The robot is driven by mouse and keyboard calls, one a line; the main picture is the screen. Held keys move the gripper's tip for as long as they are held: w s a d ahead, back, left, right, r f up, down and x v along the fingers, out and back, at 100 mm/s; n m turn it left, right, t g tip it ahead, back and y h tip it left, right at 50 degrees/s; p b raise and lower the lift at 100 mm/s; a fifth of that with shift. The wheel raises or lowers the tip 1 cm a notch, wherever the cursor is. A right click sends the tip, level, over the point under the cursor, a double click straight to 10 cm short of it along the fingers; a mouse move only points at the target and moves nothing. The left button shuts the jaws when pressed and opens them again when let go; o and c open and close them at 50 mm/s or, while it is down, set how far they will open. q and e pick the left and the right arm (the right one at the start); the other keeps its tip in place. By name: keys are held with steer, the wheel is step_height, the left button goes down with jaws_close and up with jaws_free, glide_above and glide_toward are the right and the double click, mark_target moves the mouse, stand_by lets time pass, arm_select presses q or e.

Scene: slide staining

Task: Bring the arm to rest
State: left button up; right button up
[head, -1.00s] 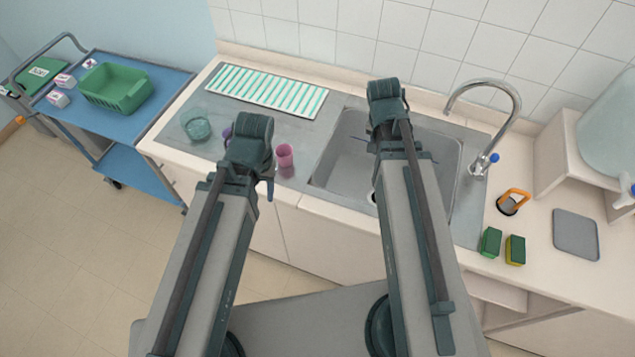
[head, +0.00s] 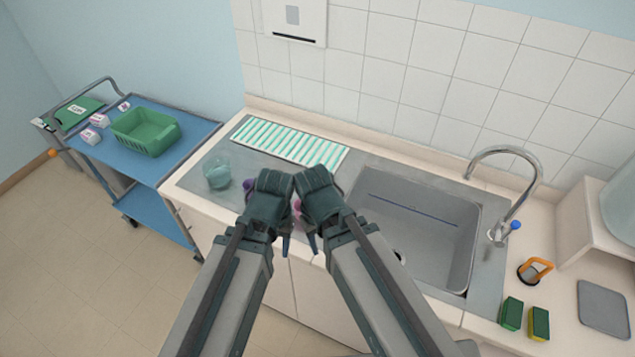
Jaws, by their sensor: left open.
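My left gripper (head: 285,243) hangs below the dark wrist of the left arm, in front of the sink counter. It is open, and I see nothing held in it; most of it is hidden by the wrist. My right gripper (head: 312,242) is close beside it, mostly hidden behind its own wrist, so its jaws cannot be read. The two wrists are side by side, touching or nearly so in the picture. A pink cup (head: 297,208) shows only in part between them, and a purple object (head: 248,184) peeks out left of the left wrist.
A glass bowl (head: 217,174) and a striped green-white rack (head: 290,141) are on the counter. The sink (head: 430,225) with a tap (head: 525,170) lies right. Two sponges (head: 511,313) and a grey tray (head: 604,310) are further right. A blue trolley (head: 190,130) holds a green basket (head: 147,135).

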step_height(320, 180, down, 10)
steer(key=b, duration=0.9)
steer(key=shift+r, duration=0.25)
